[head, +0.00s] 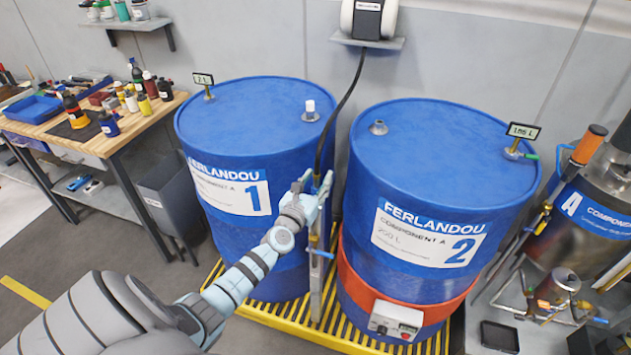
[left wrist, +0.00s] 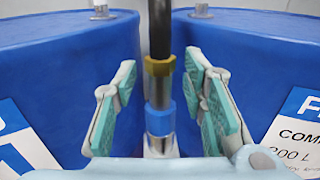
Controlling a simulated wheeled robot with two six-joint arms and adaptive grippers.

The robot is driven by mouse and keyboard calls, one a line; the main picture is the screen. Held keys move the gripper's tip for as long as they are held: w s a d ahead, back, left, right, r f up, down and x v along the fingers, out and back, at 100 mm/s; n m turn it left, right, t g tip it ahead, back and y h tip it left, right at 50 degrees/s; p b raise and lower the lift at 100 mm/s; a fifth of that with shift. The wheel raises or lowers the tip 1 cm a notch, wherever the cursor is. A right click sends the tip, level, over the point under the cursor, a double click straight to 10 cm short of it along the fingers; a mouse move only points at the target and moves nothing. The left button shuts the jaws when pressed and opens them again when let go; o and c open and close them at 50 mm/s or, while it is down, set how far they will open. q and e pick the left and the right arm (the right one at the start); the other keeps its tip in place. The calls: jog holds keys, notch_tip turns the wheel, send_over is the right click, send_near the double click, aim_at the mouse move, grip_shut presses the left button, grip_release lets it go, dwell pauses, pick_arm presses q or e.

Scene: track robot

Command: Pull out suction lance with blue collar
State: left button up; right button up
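The suction lance (head: 316,285) stands upright in the gap between two blue drums, with a black hose (head: 345,100) rising from its top. In the left wrist view its blue collar (left wrist: 160,118) sits below a brass fitting (left wrist: 160,67). My left gripper (head: 316,180) is at the lance's upper part. It is open, its teal-padded fingers (left wrist: 165,115) to either side of the lance line with gaps on both sides. I cannot tell how deep the lance lies between them. In the head view the gripper partly covers the lance top. My right gripper is not in view.
Drum 1 (head: 245,120) stands left of the lance and drum 2 (head: 440,150), with an orange band, right of it, leaving a narrow gap. Both are on a yellow grating (head: 265,315). A wall shelf (head: 367,41) is above; a cluttered workbench (head: 95,135) stands left.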

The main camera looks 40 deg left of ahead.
pick_arm(q)
grip_shut()
jog(key=shift+r+p, duration=0.35)
jog(key=shift+r, duration=0.1)
dwell(0.3)
jog(key=shift+r+p, duration=2.5)
